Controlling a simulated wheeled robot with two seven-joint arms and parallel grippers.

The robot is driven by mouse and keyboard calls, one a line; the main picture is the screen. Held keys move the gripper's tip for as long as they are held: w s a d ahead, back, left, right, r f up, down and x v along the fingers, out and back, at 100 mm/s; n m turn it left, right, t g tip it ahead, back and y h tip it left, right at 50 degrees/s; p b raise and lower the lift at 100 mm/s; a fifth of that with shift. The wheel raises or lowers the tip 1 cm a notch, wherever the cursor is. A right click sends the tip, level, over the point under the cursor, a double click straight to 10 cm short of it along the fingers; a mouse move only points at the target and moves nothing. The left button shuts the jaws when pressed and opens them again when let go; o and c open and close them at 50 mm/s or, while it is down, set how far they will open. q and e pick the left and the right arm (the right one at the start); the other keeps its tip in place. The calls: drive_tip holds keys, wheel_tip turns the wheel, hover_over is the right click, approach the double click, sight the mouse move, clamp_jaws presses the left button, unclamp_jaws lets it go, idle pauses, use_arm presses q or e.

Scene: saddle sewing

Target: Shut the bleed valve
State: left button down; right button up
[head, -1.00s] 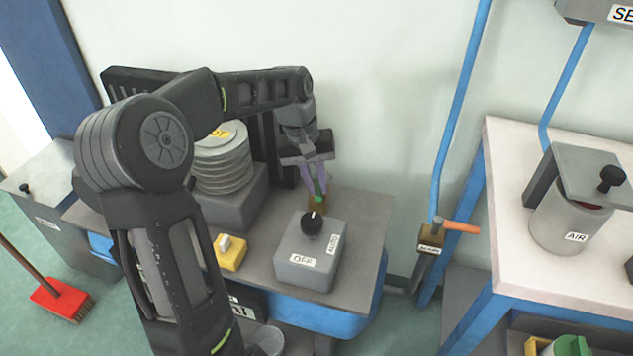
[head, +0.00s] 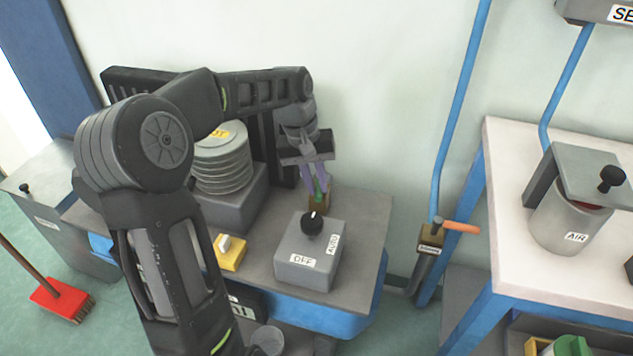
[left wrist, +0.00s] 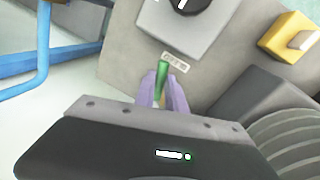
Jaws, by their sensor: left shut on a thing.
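A small brass-coloured valve (head: 318,205) with a green handle (head: 319,188) stands at the back edge of the grey bench top, behind a grey switch box. My left gripper (head: 316,188) reaches down over it from above, with its purple fingers shut on the green handle. In the left wrist view the green handle (left wrist: 161,82) shows between the fingers (left wrist: 160,92), beside a small white label (left wrist: 175,62) that I cannot read clearly. The fingers hide part of the handle and valve. My right gripper is not in view.
The grey switch box (head: 309,254) with a black knob and a yellow block (head: 230,253) stand in front. A stack of grey discs (head: 222,165) is close on the left. An orange-handled valve (head: 430,238) on a blue pipe is to the right.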

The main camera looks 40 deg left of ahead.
use_arm(q)
drive_tip(key=shift+w+d+n, duration=0.1)
drive_tip(key=shift+n, duration=0.2)
idle(0.4)
drive_tip(key=shift+w+d+n+t+y+p, duration=0.3)
drive_tip(key=shift+w+n, duration=0.6)
drive_tip(key=shift+n, duration=1.55)
drive_tip(key=shift+w+d+n+t+y+p, duration=0.15)
drive_tip(key=shift+w+d+n+y, duration=0.55)
drive_tip(key=shift+n, duration=1.7)
drive_tip(key=shift+w+d+n+t+y+p, duration=0.1)
drive_tip(key=shift+w+n+y+p, duration=0.15)
drive_tip(key=shift+w+n, duration=1.5)
drive_tip(key=shift+s+n, duration=0.7)
drive_tip(key=c, duration=1.4)
unclamp_jaws()
drive_tip(key=shift+r, duration=0.15)
